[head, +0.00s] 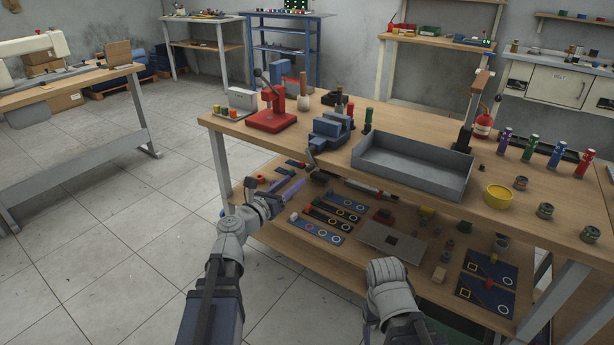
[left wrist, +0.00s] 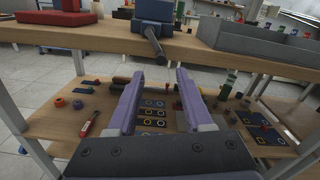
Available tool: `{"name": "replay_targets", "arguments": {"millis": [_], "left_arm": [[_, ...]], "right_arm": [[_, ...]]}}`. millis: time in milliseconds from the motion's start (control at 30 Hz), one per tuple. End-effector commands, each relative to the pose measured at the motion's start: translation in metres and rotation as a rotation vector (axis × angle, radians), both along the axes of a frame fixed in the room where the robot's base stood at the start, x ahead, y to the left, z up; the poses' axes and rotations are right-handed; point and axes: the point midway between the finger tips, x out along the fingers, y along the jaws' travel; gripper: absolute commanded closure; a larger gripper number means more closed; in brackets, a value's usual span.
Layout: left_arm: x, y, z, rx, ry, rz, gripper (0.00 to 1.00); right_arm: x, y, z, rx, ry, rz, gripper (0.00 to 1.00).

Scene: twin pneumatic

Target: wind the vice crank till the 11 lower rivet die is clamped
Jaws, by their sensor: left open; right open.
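The blue vice (head: 332,128) stands at the front edge of the workbench, and its body also shows at the top of the left wrist view (left wrist: 155,12). Its dark crank (head: 314,151) hangs over the edge; in the left wrist view the crank (left wrist: 153,42) points down towards me. My left gripper (head: 299,177) is open and empty, its purple fingers apart below the crank and not touching it. I cannot make out the lower rivet die between the jaws.
A red press (head: 272,116) stands left of the vice and a grey tray (head: 414,165) stands to its right. A green cylinder (head: 368,118) is close beside the vice. The lower shelf holds blue ringed strips (head: 318,229), a grey plate (head: 391,244) and small parts.

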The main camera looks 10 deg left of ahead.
Motion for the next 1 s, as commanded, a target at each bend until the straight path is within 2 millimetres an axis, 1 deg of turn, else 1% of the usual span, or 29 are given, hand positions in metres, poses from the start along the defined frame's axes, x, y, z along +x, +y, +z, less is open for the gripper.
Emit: {"name": "replay_targets", "arguments": {"millis": [167,267,500,600,733,933,967,1000], "left_arm": [[0.01,-0.003,0.0,0.003,0.0,-0.003,0.49],[0.021,-0.008,0.0,0.004,0.0,-0.004,0.49],[0.057,-0.02,0.0,0.005,-0.001,-0.004,0.49],[0.068,-0.025,0.0,0.005,0.0,-0.006,0.49],[0.074,-0.028,0.0,0.005,0.0,-0.003,0.49],[0.073,-0.028,0.0,0.005,0.0,-0.003,0.49],[0.073,-0.028,0.0,0.005,0.0,-0.003,0.52],[0.073,-0.028,0.0,0.005,0.0,-0.003,0.56]], "right_arm": [[0.0,0.0,0.0,0.0,0.0,0.0,0.31],[0.0,0.0,0.0,0.0,0.0,0.0,0.31],[0.0,0.0,0.0,0.0,0.0,0.0,0.31],[0.0,0.0,0.0,0.0,0.0,0.0,0.31],[0.0,0.0,0.0,0.0,0.0,0.0,0.31],[0.0,0.0,0.0,0.0,0.0,0.0,0.31],[0.0,0.0,0.0,0.0,0.0,0.0,0.31],[0.0,0.0,0.0,0.0,0.0,0.0,0.31]]}}
